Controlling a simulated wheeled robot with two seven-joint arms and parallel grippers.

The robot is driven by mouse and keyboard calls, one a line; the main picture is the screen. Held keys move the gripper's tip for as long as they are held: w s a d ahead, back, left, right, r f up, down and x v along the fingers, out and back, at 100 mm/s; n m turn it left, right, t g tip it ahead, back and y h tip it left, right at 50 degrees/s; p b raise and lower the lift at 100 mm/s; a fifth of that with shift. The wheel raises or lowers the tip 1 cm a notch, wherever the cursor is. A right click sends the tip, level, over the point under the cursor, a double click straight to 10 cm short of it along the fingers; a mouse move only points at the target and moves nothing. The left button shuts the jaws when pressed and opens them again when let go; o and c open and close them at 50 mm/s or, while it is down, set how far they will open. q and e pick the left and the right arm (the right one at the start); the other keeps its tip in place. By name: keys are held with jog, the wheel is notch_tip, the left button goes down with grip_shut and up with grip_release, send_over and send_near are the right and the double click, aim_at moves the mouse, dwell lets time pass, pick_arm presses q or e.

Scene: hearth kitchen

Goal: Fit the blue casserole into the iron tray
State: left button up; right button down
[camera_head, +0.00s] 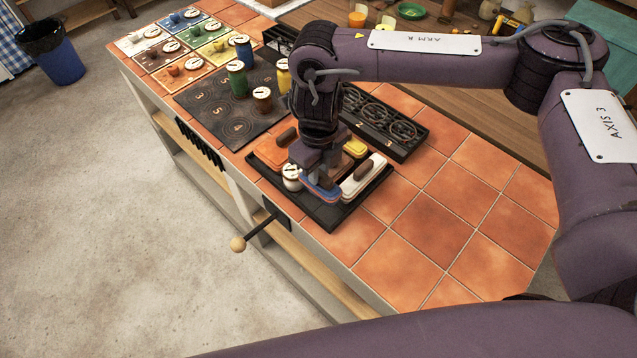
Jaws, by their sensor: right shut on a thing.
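My right gripper (319,176) points down over the dark iron tray (333,222) and is shut on the blue casserole (321,189). The blue casserole is at the tray's front part, between a small white round pot (291,183) and a white casserole with a brown handle (366,178). The gripper hides its top, and I cannot tell whether it rests on the tray floor or hangs just above it. An orange casserole (268,152) and a yellow one (356,147) are also in the tray. My left gripper is out of view.
A black rack with ring-shaped places (398,148) stands behind the tray. A dark numbered board (213,112) with several coloured canisters lies to the left, with coloured tiles beyond. A rod with a wooden knob (238,244) sticks out at the counter front. Tiles at right (430,225) are clear.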

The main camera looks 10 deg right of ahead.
aim_at(319, 187)
notch_tip(319, 187, down, 5)
jog(key=shift+p, duration=0.5)
jog(key=shift+f, duration=0.45)
jog(key=shift+f, duration=0.1)
jog(key=c, duration=1.8)
grip_release()
jog(key=shift+f, duration=0.15)
jog(key=o, duration=0.5)
jog(key=shift+c, duration=0.2)
